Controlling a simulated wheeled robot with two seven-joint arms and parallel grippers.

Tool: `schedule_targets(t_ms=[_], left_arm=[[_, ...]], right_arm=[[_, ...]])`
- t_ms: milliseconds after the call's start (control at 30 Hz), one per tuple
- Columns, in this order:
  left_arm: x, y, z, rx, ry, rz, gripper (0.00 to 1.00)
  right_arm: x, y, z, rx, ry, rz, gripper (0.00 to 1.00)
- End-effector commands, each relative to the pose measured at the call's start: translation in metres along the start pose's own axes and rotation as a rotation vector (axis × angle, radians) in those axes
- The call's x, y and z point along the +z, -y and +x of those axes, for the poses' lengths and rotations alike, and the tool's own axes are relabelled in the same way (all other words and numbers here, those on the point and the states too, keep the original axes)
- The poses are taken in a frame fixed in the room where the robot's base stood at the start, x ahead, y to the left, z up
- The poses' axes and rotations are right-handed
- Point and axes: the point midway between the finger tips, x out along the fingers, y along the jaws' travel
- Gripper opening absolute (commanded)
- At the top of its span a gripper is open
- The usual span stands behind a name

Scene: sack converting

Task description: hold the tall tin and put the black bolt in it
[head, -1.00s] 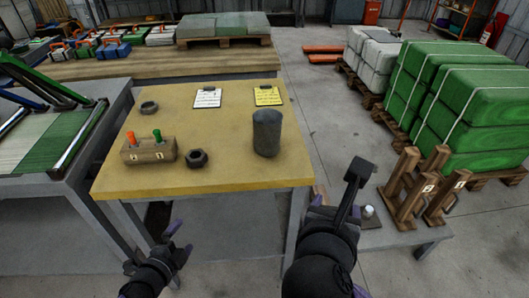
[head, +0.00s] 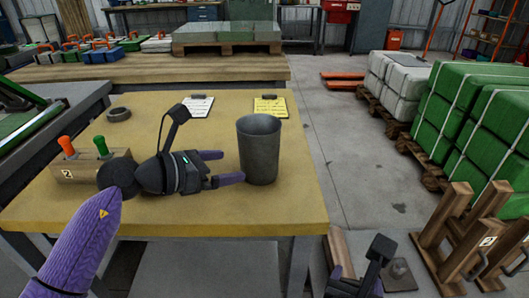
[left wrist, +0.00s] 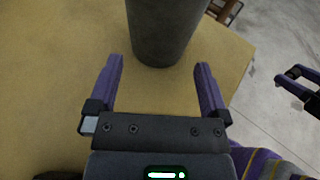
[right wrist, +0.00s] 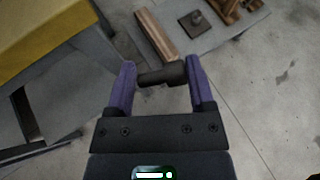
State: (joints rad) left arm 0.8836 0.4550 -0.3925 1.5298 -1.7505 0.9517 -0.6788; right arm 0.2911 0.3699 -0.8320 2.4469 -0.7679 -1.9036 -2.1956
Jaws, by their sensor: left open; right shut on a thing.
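The tall tin (head: 259,150), a dark grey open-topped cylinder, stands upright on the yellow-topped table. It also shows in the left wrist view (left wrist: 165,30), its base between and just beyond the fingertips. My left gripper (head: 232,166) is open just left of the tin, fingers pointing at it. In the right wrist view my right gripper (right wrist: 160,76) is shut on the black bolt (right wrist: 160,77), which lies crosswise between the fingertips. In the head view my right gripper is low, beyond the table's front right corner, and the bolt cannot be made out there.
A wooden block with orange and green pegs (head: 78,172) stands at the table's left, partly behind my left arm. A dark ring (head: 119,114) and two clipboards (head: 197,107) (head: 271,107) lie farther back. Wooden stands (head: 470,240) are at the lower right. The table's right strip is clear.

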Motion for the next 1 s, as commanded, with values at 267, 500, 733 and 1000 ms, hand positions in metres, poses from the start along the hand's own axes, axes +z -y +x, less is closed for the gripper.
schedule_targets(t_ms=[267,500,733,1000], left_arm=[[-0.005,0.000,0.055,-0.003,-0.001,-0.005,1.00],[-0.002,0.000,0.074,-0.001,0.000,-0.004,1.00],[-0.001,0.000,0.074,-0.001,0.001,-0.004,1.00],[-0.001,0.000,0.074,-0.001,0.001,-0.004,0.66]], right_arm=[[-0.030,-0.003,0.018,-0.004,-0.021,-0.011,0.10],[-0.037,-0.004,0.022,-0.006,-0.026,-0.013,0.10],[-0.036,-0.004,0.022,-0.005,-0.026,-0.013,0.10],[-0.036,-0.003,0.022,-0.006,-0.026,-0.013,0.10]])
